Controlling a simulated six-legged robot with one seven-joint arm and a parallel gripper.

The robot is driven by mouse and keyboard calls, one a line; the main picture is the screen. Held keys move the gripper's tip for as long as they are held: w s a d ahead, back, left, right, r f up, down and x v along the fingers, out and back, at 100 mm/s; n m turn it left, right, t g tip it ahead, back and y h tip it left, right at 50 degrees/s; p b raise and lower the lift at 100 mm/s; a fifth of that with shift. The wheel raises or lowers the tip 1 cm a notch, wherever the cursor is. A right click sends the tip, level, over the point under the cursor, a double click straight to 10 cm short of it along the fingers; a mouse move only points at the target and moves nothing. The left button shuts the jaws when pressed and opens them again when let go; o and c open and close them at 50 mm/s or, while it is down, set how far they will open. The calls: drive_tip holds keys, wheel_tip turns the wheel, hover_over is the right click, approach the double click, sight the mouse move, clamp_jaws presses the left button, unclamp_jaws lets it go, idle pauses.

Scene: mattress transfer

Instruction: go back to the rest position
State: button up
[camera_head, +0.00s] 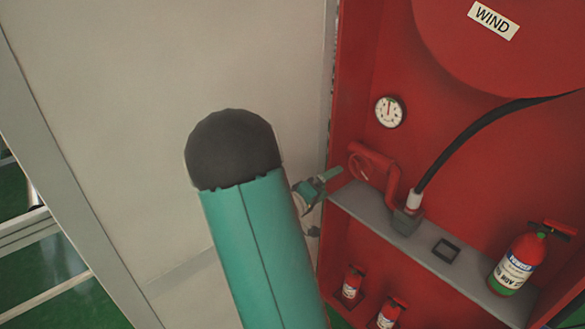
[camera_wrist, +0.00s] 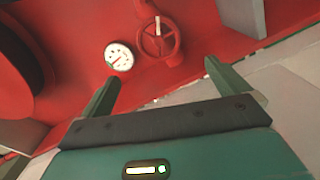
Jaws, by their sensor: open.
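My gripper (camera_wrist: 168,82) shows in the wrist view with its two green fingers spread apart and nothing between them. In the head view my gripper (camera_head: 328,180) is small, partly hidden behind my large green arm link, and sits at the left edge of a red cabinet. Beyond the fingers in the wrist view are a red valve wheel (camera_wrist: 158,41) and a white round gauge (camera_wrist: 119,57). The gauge (camera_head: 390,111) also shows in the head view, above a red pipe (camera_head: 372,166). The fingers look apart from both.
The red cabinet (camera_head: 372,60) holds a grey shelf (camera_head: 405,240) with a fire extinguisher (camera_head: 517,262) at right. Smaller extinguishers (camera_head: 351,284) stand below. A black hose (camera_head: 480,130) runs to the pipe fitting. A pale wall (camera_head: 110,110) fills the left, with green floor (camera_head: 75,290) beyond.

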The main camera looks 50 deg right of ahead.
drive_tip(key=s+a+r+n+t+y, duration=0.1)
drive_tip(key=a+y, duration=0.5)
drive_tip(key=a, duration=0.8)
drive_tip(key=s+a+r+n+t+y, duration=0.1)
drive_tip(key=a+r+n+t+y, duration=0.2)
drive_tip(key=a, duration=1.2)
drive_tip(key=s+a+r+n+t+y, duration=0.1)
drive_tip(key=a+r+t+y, duration=0.3)
drive_tip(key=a, duration=1.1)
wheel_tip(320, 180, up, 3)
drive_tip(key=y, duration=0.4)
drive_tip(key=shift+n+y, duration=0.4)
